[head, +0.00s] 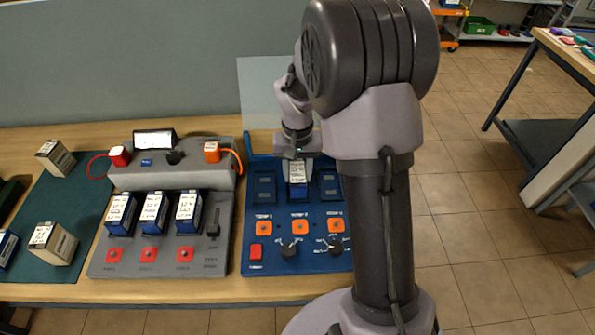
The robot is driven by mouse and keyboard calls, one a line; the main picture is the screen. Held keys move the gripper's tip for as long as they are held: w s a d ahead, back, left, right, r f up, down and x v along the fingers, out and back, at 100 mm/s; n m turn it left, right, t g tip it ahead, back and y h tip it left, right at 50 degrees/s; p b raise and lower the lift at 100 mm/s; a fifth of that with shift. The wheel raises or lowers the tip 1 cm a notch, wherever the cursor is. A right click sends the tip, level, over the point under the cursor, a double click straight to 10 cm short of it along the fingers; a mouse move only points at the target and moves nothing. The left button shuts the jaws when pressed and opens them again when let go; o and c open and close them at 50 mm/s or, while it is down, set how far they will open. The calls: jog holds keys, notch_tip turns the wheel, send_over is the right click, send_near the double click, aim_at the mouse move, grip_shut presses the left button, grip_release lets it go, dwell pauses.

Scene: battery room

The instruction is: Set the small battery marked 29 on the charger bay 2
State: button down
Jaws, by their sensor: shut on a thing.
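The bays on either side, left (265,187) and right (329,185), look empty. Orange squares and dark knobs sit in front of the bays. My arm covers the unit's right edge.
A grey unit (215,262) left of the blue one holds three blue batteries (153,213) in a row, with red buttons in front. Pale batteries (53,242) stand on a green mat (88,215) at the left. A clear panel (262,85) rises behind the blue unit.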

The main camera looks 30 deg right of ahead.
aim_at(297, 172)
jog(key=shift+f+b, duration=0.35)
jog(key=shift+f, duration=0.15)
jog(key=c, duration=1.1)
grip_release()
jog(key=shift+c, duration=0.2)
notch_tip(297, 172, up, 11)
jog(key=p, duration=0.9)
jog(key=shift+r, duration=0.1)
